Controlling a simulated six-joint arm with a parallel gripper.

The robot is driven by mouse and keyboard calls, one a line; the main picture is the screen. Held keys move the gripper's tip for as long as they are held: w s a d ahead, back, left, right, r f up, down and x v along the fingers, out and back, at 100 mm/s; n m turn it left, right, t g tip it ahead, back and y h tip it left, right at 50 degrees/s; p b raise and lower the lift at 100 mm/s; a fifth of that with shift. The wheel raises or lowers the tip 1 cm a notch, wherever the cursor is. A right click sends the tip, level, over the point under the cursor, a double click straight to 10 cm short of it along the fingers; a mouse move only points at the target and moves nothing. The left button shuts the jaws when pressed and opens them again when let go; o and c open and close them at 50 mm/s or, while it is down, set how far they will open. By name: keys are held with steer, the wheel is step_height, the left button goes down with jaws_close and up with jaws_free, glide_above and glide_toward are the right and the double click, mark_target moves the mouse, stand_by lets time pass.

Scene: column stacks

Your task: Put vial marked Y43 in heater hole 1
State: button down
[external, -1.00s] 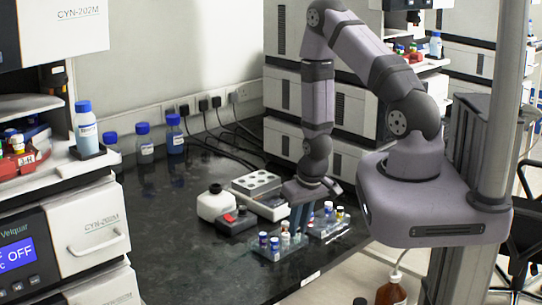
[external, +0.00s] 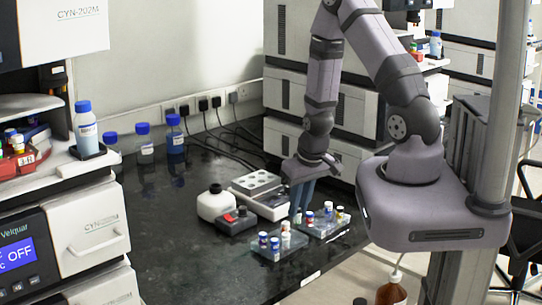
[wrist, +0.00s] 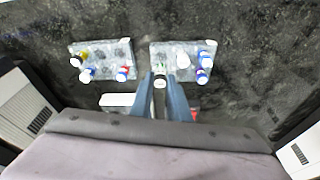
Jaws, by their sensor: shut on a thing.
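My gripper (external: 299,212) points down just above the nearer vial rack (external: 268,253). Its two blue fingers are shut on a vial (wrist: 160,80) with a pale cap, seen between the fingertips in the wrist view (wrist: 166,88). I cannot read the vial's label, so I cannot tell whether it is Y43. The heater (external: 258,183) is a pale block with several round holes on its top, behind and left of the gripper. Its hole numbers are too small to read.
The nearer rack holds blue-capped and white-capped vials; a second rack (wrist: 99,48) beside it holds several more. A white bottle (external: 214,204) and a dark box with a red part (external: 237,220) stand left of the heater. Open bench lies left of these.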

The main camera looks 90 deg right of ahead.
steer(key=shift+r+p, duration=0.7)
steer(key=shift+r, duration=1.4)
steer(key=w+d+b, duration=0.1)
steer(key=w+d, duration=0.3)
steer(key=d, duration=0.3)
steer(key=w+d, duration=0.4)
steer(key=d, duration=0.3)
steer(key=w+d+r+b, duration=0.1)
steer(key=w+d, duration=0.4)
steer(key=d, duration=0.2)
steer(key=shift+d+b, duration=0.3)
steer(key=shift+f+b, duration=1.15)
steer(key=shift+f, duration=0.7)
steer(key=shift+f+b, duration=1)
steer(key=shift+f, duration=0.15)
